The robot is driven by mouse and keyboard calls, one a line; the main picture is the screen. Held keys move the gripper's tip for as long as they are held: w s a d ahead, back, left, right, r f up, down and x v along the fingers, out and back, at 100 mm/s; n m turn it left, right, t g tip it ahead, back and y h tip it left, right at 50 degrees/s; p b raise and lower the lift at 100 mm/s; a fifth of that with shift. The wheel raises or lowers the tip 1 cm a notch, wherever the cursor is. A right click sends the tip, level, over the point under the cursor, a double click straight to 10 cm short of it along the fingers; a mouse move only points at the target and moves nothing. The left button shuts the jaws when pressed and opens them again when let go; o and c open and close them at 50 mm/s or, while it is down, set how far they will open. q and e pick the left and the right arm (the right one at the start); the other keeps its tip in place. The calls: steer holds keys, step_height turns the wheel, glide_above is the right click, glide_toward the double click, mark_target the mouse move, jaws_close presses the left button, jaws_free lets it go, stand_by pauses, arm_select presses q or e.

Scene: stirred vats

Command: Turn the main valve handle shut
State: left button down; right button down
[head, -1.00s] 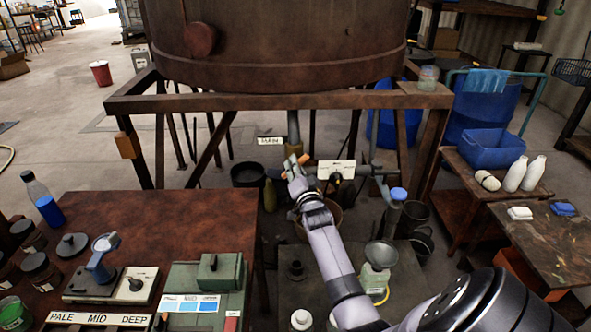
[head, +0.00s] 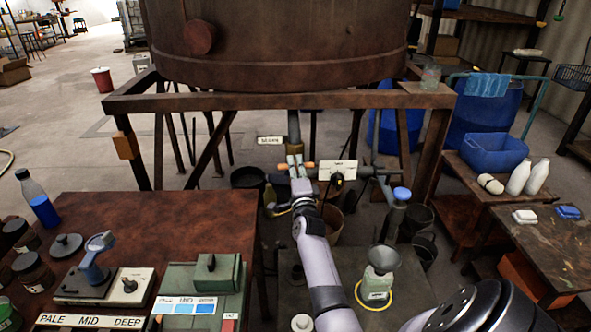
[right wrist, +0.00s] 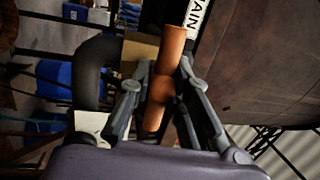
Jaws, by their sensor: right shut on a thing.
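The main valve handle is an orange-brown bar (right wrist: 165,75) in the right wrist view, with a rounded bulge along it. In the head view its end (head: 309,165) shows beside my right gripper (head: 295,162), below the vat's outlet pipe (head: 293,128). My right gripper (right wrist: 160,88) is shut on the handle, with one finger on each side of it. In the head view the bar lies about level across the fingers, and the gripper hides its middle. A white label (right wrist: 195,18) reading "AIN" in part is beside it. My left gripper is not in view.
The rusty vat (head: 280,50) stands on a frame (head: 230,102) above the valve. A white sign (head: 338,170) and side pipe are close on the right. A brown table (head: 160,215) is at left. A funnel bottle (head: 380,275) stands near my right forearm.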

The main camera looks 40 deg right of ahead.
steer(key=shift+r+m, duration=0.1)
steer(key=shift+m, duration=0.2)
steer(key=c, duration=1.5)
jaws_free()
steer(key=v, duration=1.2)
steer(key=shift+a, duration=0.1)
